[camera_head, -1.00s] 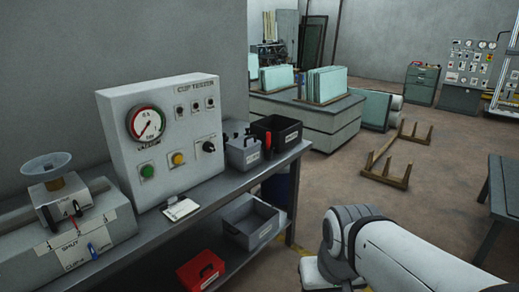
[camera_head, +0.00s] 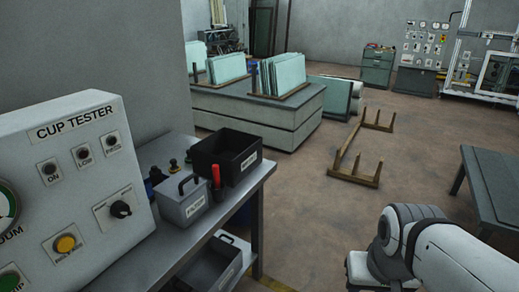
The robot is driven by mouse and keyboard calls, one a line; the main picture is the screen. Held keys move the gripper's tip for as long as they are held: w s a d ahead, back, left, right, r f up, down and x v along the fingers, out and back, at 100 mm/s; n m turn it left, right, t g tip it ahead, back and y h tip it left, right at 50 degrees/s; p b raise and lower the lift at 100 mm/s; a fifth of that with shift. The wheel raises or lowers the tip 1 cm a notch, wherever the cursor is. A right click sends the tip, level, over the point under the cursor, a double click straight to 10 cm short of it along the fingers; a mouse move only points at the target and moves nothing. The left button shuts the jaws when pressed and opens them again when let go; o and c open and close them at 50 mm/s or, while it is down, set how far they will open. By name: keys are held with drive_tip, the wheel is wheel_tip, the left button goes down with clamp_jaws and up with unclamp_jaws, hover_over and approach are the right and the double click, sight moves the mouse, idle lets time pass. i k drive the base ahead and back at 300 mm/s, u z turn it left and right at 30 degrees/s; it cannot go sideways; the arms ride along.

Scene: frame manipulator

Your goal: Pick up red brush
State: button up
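A slim red object (camera_head: 216,176) stands upright on the bench between the grey lidded box and the black bin. It looks like a handle with a dark lower part; I cannot tell for sure that it is the red brush. Part of my white arm shows at the lower right, well to the right of the bench. My gripper is out of view.
The metal bench (camera_head: 238,205) holds the cup tester panel (camera_head: 75,165), the grey box (camera_head: 181,204) and the black bin (camera_head: 226,160). A grey bin (camera_head: 215,265) sits on the lower shelf. Floor (camera_head: 320,215) right of the bench is open, with a wooden rack (camera_head: 352,165) beyond.

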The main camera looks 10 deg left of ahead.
sight(216, 168)
drive_tip(key=u, duration=0.2)
drive_tip(key=i, duration=1.5)
drive_tip(key=u, duration=0.85)
drive_tip(key=k, duration=0.85)
drive_tip(key=u, duration=0.15)
drive_tip(key=i, duration=0.95)
drive_tip(key=z, duration=0.1)
